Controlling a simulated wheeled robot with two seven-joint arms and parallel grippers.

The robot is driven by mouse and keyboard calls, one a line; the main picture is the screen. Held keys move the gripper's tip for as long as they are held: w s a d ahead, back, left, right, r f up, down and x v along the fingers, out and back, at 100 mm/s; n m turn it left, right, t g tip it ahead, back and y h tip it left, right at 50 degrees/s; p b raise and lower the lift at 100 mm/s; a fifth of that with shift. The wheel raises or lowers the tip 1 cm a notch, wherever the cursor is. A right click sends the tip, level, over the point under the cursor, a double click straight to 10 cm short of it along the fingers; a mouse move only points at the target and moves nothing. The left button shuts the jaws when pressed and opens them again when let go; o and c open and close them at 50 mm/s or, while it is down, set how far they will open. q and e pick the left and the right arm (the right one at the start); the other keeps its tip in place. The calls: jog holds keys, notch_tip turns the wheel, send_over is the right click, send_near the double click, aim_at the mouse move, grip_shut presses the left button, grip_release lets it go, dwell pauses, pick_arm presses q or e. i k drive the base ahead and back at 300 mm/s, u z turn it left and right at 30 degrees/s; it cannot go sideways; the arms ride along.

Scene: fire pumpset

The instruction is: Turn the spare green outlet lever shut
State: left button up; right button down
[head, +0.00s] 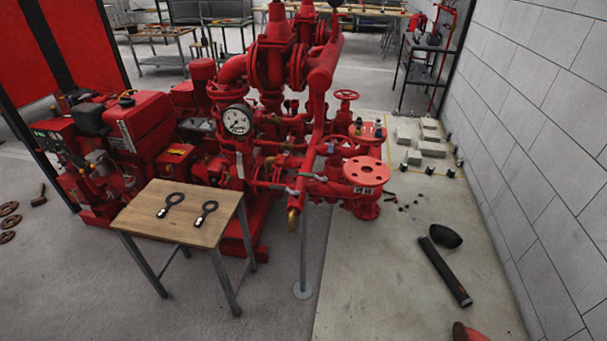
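The red fire pumpset (270,130) stands in the middle of the head view. On its near side are outlet pipes with small grey levers, one at the upper right (313,177) and one lower left (285,190). A brass-coloured fitting (292,218) hangs below them. I cannot make out a green lever; at this distance the lever colours are too small to tell. Neither of my grippers shows in the view.
A small wooden table (180,232) with two black ring-ended tools (172,203) stands in front of the pumpset. A black tube (445,272) lies on the pale floor at right, beside the block wall (545,130). A thin grey post (303,250) stands before the outlets.

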aim_at(301, 173)
jog(key=u, duration=3)
jog(key=i, duration=0.7)
jog(key=z, duration=3.85)
jog(key=k, duration=0.4)
jog(key=z, duration=0.75)
